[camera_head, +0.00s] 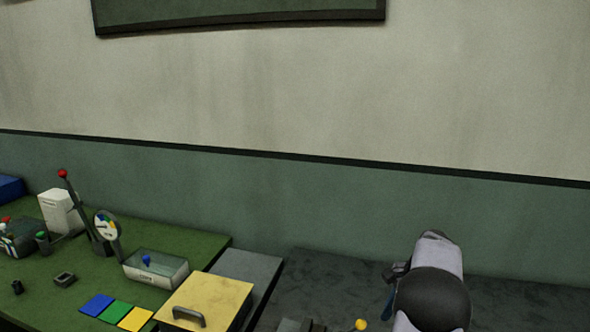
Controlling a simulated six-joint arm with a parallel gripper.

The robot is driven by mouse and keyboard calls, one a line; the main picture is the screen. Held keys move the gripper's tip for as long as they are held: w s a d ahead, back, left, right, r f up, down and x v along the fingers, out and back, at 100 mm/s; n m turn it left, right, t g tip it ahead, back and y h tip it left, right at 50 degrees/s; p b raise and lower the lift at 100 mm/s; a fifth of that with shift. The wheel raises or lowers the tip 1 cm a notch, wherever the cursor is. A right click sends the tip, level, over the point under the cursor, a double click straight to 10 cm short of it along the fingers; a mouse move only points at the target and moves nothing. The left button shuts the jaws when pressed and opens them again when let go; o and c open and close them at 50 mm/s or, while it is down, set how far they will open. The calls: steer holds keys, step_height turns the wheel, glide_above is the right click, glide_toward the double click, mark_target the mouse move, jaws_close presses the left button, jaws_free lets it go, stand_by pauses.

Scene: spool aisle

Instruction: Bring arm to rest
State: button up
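My arm shows at the lower right, with a pale link and a large dark rounded joint. It stands in front of a dark grey surface (330,285). A small dark part with a blue edge sticks out on its left side, and I cannot tell what it is. I see no gripper fingers, and nothing held is visible.
A green bench (190,245) at left carries a white box (60,212), a red-knobbed lever (75,200), a dial (107,225), a clear bin (155,270) and coloured squares (116,313). A yellow handled box (215,296) and yellow knob (361,325) are nearer.

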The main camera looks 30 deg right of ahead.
steer(key=w+a+n+g, duration=0.15)
steer(key=a+n, duration=0.85)
steer(key=a, duration=1.2)
steer(key=s+a+f+n, duration=0.1)
steer(key=s+a+n, duration=0.5)
steer(key=a, duration=0.1)
steer(key=s+a+f+n+h, duration=0.1)
steer(key=s+a+f+n, duration=0.1)
steer(key=s+a+n, duration=0.3)
steer(key=a+n, duration=0.1)
steer(key=a, duration=0.2)
steer(key=shift+s+a+f, duration=0.2)
steer(key=shift+s+f, duration=0.1)
steer(key=shift+s, duration=0.1)
steer(key=shift+f+g, duration=0.15)
steer(key=shift+g, duration=0.1)
step_height(320, 180, down, 36)
steer(key=b, duration=3.6)
steer(key=shift+f+b, duration=0.2)
steer(key=shift+b, duration=0.15)
